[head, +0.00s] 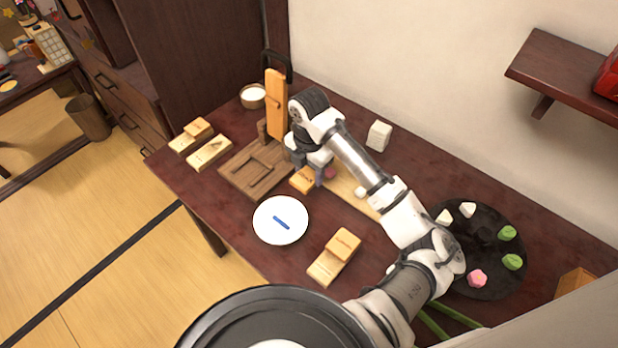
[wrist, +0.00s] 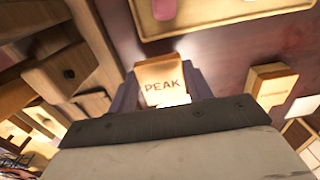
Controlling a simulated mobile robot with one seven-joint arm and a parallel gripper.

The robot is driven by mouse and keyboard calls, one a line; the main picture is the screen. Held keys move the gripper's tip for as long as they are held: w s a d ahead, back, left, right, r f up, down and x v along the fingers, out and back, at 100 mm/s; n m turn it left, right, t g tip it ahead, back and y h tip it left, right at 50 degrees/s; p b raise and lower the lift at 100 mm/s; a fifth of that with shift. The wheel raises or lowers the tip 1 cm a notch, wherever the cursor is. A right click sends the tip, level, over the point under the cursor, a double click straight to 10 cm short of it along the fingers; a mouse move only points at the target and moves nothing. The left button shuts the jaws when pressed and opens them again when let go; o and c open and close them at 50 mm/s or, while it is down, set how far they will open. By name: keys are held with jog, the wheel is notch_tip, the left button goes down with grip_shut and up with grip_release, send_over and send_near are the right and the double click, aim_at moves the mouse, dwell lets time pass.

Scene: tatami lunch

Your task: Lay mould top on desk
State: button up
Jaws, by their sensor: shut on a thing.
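My gripper (head: 314,173) is over the middle of the dark red-brown desk (head: 210,215), pointing down. It is shut on a small light-wood mould top (head: 302,180). In the wrist view the mould top (wrist: 161,84) sits between both fingers (wrist: 162,92) and its face reads "PEAK". In the head view it shows between the brown wooden tray and the light board, near the white plate. I cannot tell whether its underside touches anything.
A brown wooden tray (head: 235,180) lies left, a white plate (head: 265,231) with a blue stick in front. A light board (head: 350,191) lies right of my gripper. Wooden moulds (head: 325,268) (head: 208,153) lie nearby. A black round tray (head: 495,285) holds sweets. Bare desk shows around the plate.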

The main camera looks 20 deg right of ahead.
aim_at(309, 174)
jog(key=shift+f+p, duration=0.3)
jog(key=shift+f, duration=1.75)
jog(key=shift+f, duration=0.2)
jog(key=o, duration=1)
jog(key=shift+c, duration=0.2)
jog(key=shift+r, duration=0.1)
